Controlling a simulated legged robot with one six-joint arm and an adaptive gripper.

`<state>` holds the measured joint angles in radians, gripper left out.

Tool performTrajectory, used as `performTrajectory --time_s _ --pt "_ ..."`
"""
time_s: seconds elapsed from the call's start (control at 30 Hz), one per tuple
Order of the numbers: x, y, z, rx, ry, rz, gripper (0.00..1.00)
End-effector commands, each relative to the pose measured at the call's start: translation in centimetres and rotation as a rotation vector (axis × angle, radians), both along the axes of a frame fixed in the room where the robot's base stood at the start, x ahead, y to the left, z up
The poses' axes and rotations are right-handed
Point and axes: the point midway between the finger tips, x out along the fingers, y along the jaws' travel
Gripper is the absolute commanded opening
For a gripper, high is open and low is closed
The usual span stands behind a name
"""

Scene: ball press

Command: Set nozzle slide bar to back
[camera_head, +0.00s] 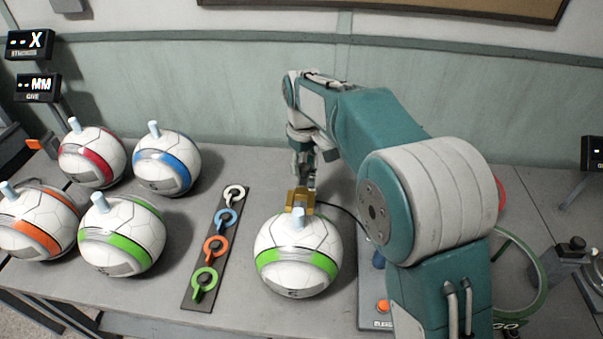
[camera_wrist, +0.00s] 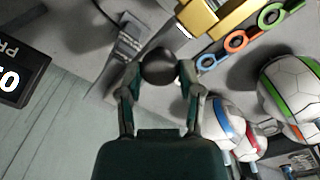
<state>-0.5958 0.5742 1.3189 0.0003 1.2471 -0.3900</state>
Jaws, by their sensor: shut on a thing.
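My gripper (camera_wrist: 159,72) is shut on a dark round knob (camera_wrist: 159,62), with one finger on each side of it. In the head view my gripper (camera_head: 308,180) points down just behind the green-striped ball (camera_head: 297,262). A brass block (camera_head: 297,199) sits at the top of that ball, in front of my fingers. The brass block (camera_wrist: 212,22) also shows beyond the knob in the wrist view. A grey labelled piece (camera_wrist: 124,50) lies beside the knob. The slide bar's track and its position along it are hidden or unclear.
A dark strip (camera_head: 190,297) with white, blue, orange and green rings lies left of the ball. Several striped balls with pegs stand further left. A panel with an orange button (camera_head: 382,306) is at the right, beneath my arm. A green hoop (camera_head: 541,275) lies further right.

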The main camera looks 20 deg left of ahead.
Motion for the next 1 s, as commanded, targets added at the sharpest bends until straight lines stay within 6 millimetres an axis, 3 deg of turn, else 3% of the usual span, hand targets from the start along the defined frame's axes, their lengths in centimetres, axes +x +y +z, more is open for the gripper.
performTrajectory --time_s 0.4,0.9,0.93,1.0 --pt "5.4 1.1 -0.3 -0.001 0.003 -0.001 0.0" --pt "6.5 1.2 -0.3 -0.001 -0.003 -0.002 0.0" --pt "6.5 1.2 -0.3 -0.001 -0.003 -0.002 0.56" --pt "6.5 1.2 -0.3 -0.001 -0.003 -0.002 0.81"
